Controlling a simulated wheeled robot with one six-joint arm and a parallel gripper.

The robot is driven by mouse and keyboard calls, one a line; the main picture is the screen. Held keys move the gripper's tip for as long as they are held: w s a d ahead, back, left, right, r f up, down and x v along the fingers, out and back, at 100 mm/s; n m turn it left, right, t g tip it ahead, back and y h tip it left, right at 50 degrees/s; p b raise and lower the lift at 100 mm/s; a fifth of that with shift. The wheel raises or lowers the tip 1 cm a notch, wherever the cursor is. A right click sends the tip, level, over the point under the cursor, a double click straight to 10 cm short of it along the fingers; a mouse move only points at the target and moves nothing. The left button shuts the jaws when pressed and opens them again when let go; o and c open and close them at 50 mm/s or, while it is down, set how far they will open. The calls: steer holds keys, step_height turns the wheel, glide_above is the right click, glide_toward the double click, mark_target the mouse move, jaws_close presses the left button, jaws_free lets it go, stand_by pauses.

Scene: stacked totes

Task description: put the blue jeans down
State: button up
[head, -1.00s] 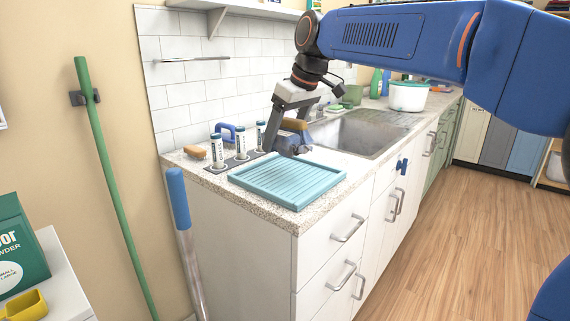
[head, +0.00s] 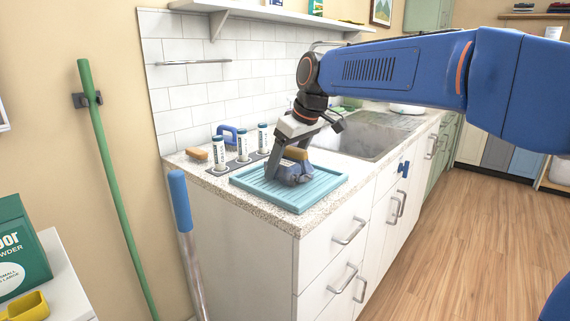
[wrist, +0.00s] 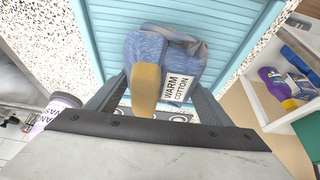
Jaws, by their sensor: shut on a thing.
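The blue jeans (head: 294,173) are a bundled piece of blue-grey denim with a tan patch and a white "WARM COTTON" label. They also show in the wrist view (wrist: 147,50). My gripper (head: 287,160) points down and is shut on them; in the wrist view its two fingers (wrist: 160,92) stand on either side of the bundle. The jeans are over the ribbed light blue tray (head: 258,186) on the counter, at or just above its surface. I cannot tell whether they touch it.
Several white bottles (head: 242,147) stand in a holder behind the tray. A blue-handled brush (head: 230,133) and a tan-topped brush (head: 197,154) lie near the wall. The sink (head: 355,140) is to the right. A blue-topped pole (head: 180,200) leans by the counter's left end.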

mark_target(299, 168)
steer(key=o, duration=1.6)
steer(key=shift+f, duration=0.1)
steer(key=shift+c, duration=0.2)
steer(key=v, duration=1.2)
steer(key=s+d+f+m+h, duration=0.1)
steer(key=s+d+f+m, duration=0.3)
steer(key=s+d+f, duration=0.6)
steer(key=s+d+f+m+t+h, duration=0.1)
steer(key=s+d+f+m, duration=0.3)
steer(key=s+d+f, duration=0.5)
steer(key=s+d, duration=0.2)
steer(key=d, duration=0.2)
steer(key=shift+d+f+h, duration=0.35)
steer(key=shift+f+h, duration=0.05)
steer(key=shift+o, duration=0.2)
steer(key=s+d+f+m+h, duration=0.1)
steer(key=s+d+f, duration=0.3)
steer(key=s+f, duration=0.4)
steer(key=shift+f+m+t, duration=0.4)
steer(key=shift+f+m, duration=0.3)
steer(key=shift+f, duration=0.15)
